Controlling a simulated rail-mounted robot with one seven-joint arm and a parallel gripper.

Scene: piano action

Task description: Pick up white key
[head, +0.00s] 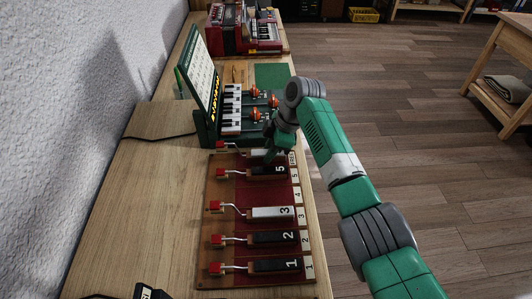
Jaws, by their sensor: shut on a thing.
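My gripper (271,152) is at the far end of the dark red key board (238,190), shut on a white key (257,153) that the fingers partly hide. I cannot tell whether that key rests on the board or is lifted off it. A second white key (268,212), marked 3, lies on the board. Black keys marked 1 (274,265), 2 (274,238) and 5 (266,171) lie on it too. The board between the 3 and 5 keys is bare.
Red-tipped bent levers (216,206) line the board's left side. Behind stands a green stand (206,128) with a small keyboard (231,108) and orange-topped parts (254,114). A red accordion-like instrument (228,28) is farther back. Wooden table (150,205) is clear at left.

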